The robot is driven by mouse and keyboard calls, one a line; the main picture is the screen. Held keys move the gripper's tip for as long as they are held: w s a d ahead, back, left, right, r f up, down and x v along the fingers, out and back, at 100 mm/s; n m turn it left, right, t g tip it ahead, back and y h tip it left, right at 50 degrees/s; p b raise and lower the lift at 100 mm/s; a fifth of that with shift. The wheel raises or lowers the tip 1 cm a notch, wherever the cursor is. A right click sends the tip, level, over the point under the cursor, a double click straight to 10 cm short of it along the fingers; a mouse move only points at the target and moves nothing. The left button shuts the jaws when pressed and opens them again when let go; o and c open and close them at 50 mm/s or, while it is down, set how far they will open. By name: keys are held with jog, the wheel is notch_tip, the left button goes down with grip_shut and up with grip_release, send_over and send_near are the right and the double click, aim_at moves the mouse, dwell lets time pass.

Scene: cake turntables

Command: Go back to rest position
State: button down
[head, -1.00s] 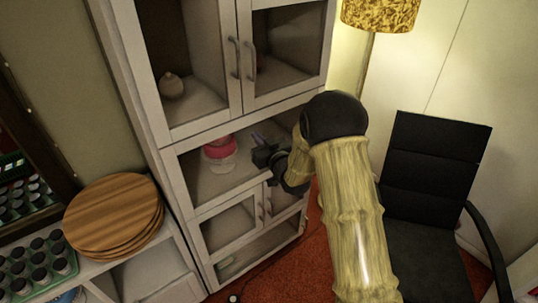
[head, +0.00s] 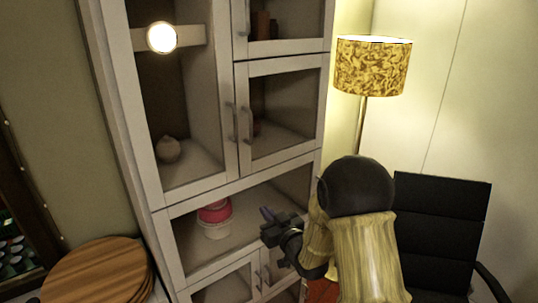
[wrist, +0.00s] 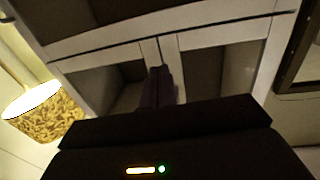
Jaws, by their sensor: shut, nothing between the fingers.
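My gripper (head: 266,214) is in front of the white cabinet's middle shelf in the head view, shut and empty. My arm reaches in from the lower right. In the wrist view the closed fingers (wrist: 159,86) point toward the cabinet fronts. A red-topped white container (head: 214,219) stands on the middle shelf, left of the gripper and apart from it in the picture.
The tall white cabinet (head: 240,168) has glass doors above and below. A black chair (head: 440,225) and a patterned lamp (head: 372,66) stand at the right. Wooden turntables (head: 98,272) are stacked at lower left. A pale rounded object (head: 168,149) sits behind glass.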

jog(key=s+d+f+m+g+h, duration=0.3)
jog(key=s+d+g+h, duration=0.2)
jog(key=s+d+h, duration=0.45)
jog(key=s+d+m+g, duration=0.1)
jog(key=s+d+g, duration=0.2)
jog(key=s, duration=0.5)
jog(key=s+d+f+m+g, duration=0.1)
jog(key=s+d+m+g, duration=0.1)
jog(key=s, duration=0.7)
jog(key=d+g, duration=0.1)
jog(key=g, duration=0.1)
jog(key=shift+s+d+f+g, duration=0.15)
jog(key=shift+d+f+g, duration=0.15)
jog(key=shift+d, duration=0.1)
jog(key=shift+s+r, duration=0.1)
jog(key=shift+s, duration=0.05)
